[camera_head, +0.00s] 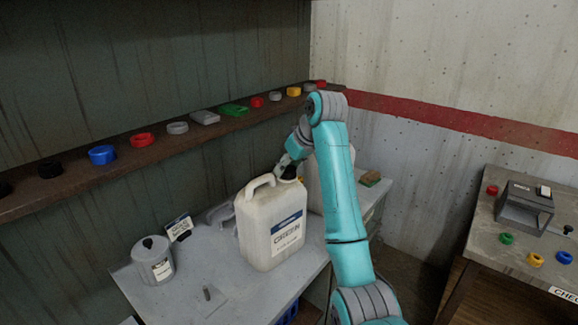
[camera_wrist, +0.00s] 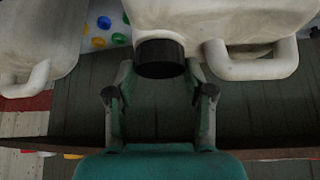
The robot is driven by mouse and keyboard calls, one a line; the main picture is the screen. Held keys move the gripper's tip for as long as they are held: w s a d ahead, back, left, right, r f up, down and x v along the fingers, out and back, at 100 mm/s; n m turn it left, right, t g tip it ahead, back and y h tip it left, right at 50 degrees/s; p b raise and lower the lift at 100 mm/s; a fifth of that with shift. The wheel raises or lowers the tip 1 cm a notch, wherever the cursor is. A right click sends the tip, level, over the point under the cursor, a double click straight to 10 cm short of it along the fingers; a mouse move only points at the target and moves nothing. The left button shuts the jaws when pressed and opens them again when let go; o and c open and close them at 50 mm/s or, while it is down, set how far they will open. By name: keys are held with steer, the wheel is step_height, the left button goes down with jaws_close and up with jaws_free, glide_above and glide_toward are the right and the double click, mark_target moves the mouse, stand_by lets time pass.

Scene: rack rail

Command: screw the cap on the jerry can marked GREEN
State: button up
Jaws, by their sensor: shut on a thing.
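The white jerry can marked GREEN (camera_head: 262,228) stands upright on the grey bench, label facing me, its handle at the upper left. My gripper (camera_head: 290,166) is at the can's top right, above the neck, shut on a black cap (camera_head: 288,173). In the wrist view the black cap (camera_wrist: 160,58) sits between the fingertips of my gripper (camera_wrist: 160,72), against the top of the can (camera_wrist: 225,18). The can's neck is hidden, so I cannot tell whether the threads are engaged.
A second white can (camera_head: 315,182) stands behind my arm. A grey lidded canister (camera_head: 153,262) stands at the bench's left. The wall shelf (camera_head: 118,152) holds several coloured caps. A side table (camera_head: 482,225) at right holds a grey device (camera_head: 527,210) and more caps.

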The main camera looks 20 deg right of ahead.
steer(key=shift+m+h, duration=0.4)
steer(key=shift+m, duration=0.5)
steer(key=shift+d+m+h, duration=0.1)
steer(key=shift+m+h, duration=0.2)
steer(key=shift+m, duration=0.2)
steer(key=o, duration=1.4)
steer(key=shift+r, duration=0.1)
steer(key=shift+r, duration=3.9)
